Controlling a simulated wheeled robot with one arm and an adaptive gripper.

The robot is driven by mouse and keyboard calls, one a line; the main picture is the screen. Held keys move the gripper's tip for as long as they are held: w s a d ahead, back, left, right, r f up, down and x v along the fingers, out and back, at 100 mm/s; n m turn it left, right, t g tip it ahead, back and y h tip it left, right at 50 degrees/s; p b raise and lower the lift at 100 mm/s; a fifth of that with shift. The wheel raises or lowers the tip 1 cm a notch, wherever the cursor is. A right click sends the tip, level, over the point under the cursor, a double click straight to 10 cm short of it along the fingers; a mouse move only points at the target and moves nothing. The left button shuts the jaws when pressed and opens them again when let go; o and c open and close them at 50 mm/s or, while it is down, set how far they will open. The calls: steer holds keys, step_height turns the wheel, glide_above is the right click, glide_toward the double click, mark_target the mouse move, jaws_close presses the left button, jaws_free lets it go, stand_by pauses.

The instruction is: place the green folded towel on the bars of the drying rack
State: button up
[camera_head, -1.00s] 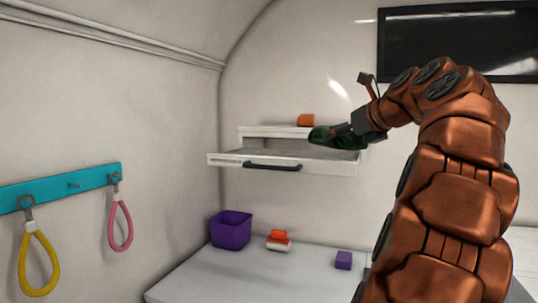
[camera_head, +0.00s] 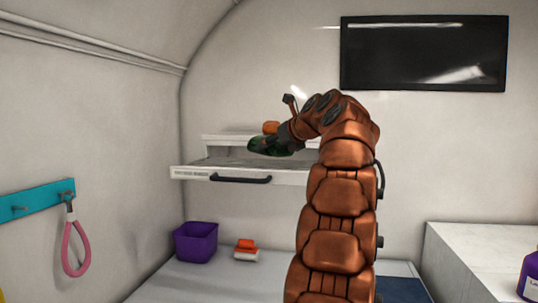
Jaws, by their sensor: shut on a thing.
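The green folded towel (camera_head: 270,149) is a dark green bundle at the end of my arm, partly covered by the fingers. My gripper (camera_head: 281,142) is shut on it. It holds the towel over a white pull-out unit (camera_head: 190,173) on the back wall, which has a black handle (camera_head: 240,179). This unit may be the drying rack, but I cannot make out bars. I cannot tell whether the towel touches it. My arm hides the unit's right end.
An orange item (camera_head: 270,127) sits on the ledge behind the towel. Below are a purple bin (camera_head: 196,242) and an orange-and-white brush (camera_head: 246,251) on a white counter (camera_head: 200,280). A black screen (camera_head: 423,55) hangs at right. A pink loop (camera_head: 75,248) hangs at left.

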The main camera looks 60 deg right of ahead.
mark_target(271, 167)
steer(key=shift+w+d+f+p, duration=0.1)
steer(key=shift+w+d+p, duration=0.05)
steer(key=shift+w+d, duration=0.4)
steer(key=shift+w+d+f+p, duration=0.15)
steer(key=shift+w+d, duration=0.15)
steer(key=shift+w, duration=0.4)
steer(key=shift+f+b, duration=0.85)
steer(key=shift+f, duration=0.75)
steer(key=shift+d+r+p, duration=0.15)
steer(key=shift+p, duration=0.55)
steer(key=shift+s+d+f+p, duration=0.1)
steer(key=shift+f+p, duration=0.15)
steer(key=shift+p, duration=0.5)
steer(key=o, duration=1.2)
steer(key=shift+f, duration=0.1)
steer(key=shift+o, duration=0.2)
steer(key=shift+b, duration=0.9)
steer(key=shift+b, duration=0.6)
